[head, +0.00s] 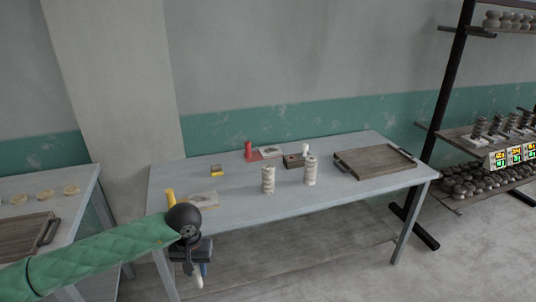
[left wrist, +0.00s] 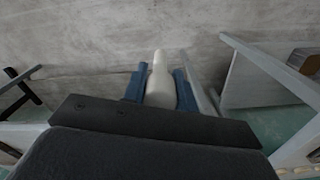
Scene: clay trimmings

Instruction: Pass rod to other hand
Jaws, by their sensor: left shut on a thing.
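My left gripper (head: 196,270) hangs in front of the table's near left edge, pointing down. In the left wrist view its two blue fingers (left wrist: 160,88) are shut on a pale whitish rod (left wrist: 160,75), one finger on each side. The rod narrows toward its far end and points away from the wrist. In the head view only a small pale part of the rod (head: 198,283) shows below the gripper; the rest is hidden. My right gripper is in neither view.
A grey table (head: 230,218) holds two pale stacked columns (head: 268,180), a red cylinder (head: 249,150), small blocks and a wooden tray (head: 372,163). Another table (head: 82,200) with a wooden tray stands at left. A shelf rack (head: 441,110) stands at right.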

